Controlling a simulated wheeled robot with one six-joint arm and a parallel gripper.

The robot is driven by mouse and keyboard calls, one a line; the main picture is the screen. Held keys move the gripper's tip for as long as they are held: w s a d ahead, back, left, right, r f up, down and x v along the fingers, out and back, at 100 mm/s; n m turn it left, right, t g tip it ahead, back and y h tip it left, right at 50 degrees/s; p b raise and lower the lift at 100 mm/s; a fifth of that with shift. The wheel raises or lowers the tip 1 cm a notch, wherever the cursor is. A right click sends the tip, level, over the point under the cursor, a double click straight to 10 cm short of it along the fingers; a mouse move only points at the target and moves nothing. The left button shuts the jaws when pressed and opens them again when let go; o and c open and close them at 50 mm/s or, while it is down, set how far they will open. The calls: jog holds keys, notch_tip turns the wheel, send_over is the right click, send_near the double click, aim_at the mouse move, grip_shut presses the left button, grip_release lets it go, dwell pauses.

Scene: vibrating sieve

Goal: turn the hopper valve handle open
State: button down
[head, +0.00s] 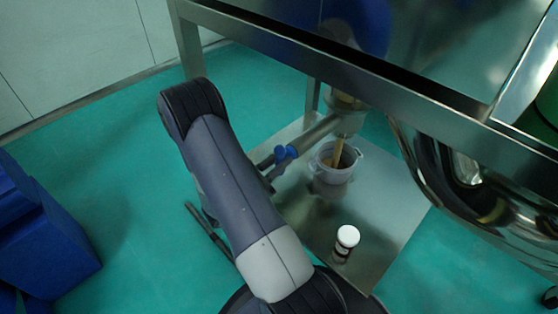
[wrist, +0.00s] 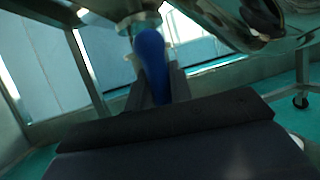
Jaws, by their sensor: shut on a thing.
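The blue valve handle (head: 285,156) is at the lower left end of a metal pipe (head: 318,132) under the steel frame. In the wrist view the handle (wrist: 151,62) stands nearly upright, tilted a little, between the two dark fingers. My gripper (head: 270,166) is shut on the handle; it also shows in the wrist view (wrist: 157,88). My arm hides part of the gripper in the head view.
A jar with a white lid (head: 347,237) stands on the steel shelf (head: 380,235) near my arm. A frame beam (head: 330,70) crosses above the pipe. A shiny rounded metal vessel (head: 460,190) is at the right. Green floor is clear at the left, beside blue boxes (head: 40,235).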

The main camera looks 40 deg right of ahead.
jog(key=c, duration=1.3)
grip_release()
jog(key=p+v, duration=0.1)
jog(key=v, duration=1)
jog(key=shift+p, duration=0.3)
jog(key=shift+d, duration=0.15)
jog(key=b+x, duration=0.1)
jog(key=x, duration=0.9)
jog(key=shift+d+r, duration=0.2)
jog(key=shift+d, duration=0.15)
jog(key=shift+a, duration=0.15)
